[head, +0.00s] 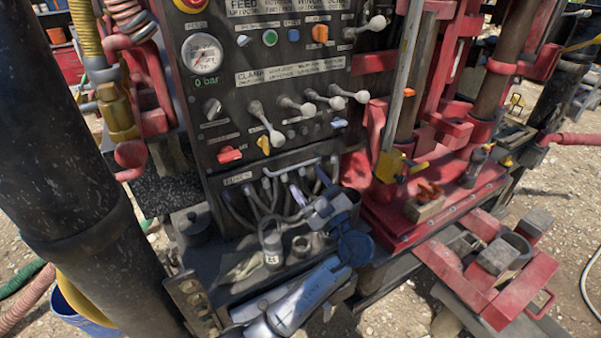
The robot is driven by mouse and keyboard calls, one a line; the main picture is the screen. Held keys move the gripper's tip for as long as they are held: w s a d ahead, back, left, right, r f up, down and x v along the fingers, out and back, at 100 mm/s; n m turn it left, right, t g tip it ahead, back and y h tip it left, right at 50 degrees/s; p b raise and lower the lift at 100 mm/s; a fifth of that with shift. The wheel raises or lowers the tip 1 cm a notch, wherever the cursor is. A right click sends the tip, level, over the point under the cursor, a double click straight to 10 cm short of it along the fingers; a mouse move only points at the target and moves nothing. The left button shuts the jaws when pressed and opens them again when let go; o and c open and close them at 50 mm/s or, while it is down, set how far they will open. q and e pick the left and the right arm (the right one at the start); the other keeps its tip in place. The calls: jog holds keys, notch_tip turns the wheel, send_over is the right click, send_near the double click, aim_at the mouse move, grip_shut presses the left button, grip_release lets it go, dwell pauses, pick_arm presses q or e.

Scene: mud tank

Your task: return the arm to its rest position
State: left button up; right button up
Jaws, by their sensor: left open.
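My left arm (300,297), pale blue-grey, comes in at the bottom middle and reaches up over the dark shelf below the control panel. My left gripper (308,203) is at its far end, in front of the hoses under the panel. It is open, and I see nothing held in it. The fingertips are small and partly lost against the hoses. My right gripper is not in view.
The black control panel (240,105) with levers, knobs and a gauge (203,54) stands behind my gripper. A thick dark post (75,150) fills the left. Red rig parts (440,200) and a red clamp frame (495,290) stand at the right. Gravelly ground shows at the far right.

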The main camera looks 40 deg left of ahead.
pick_arm(q)
jog(key=shift+d+f, duration=0.15)
jog(key=shift+d, duration=0.15)
dwell(0.5)
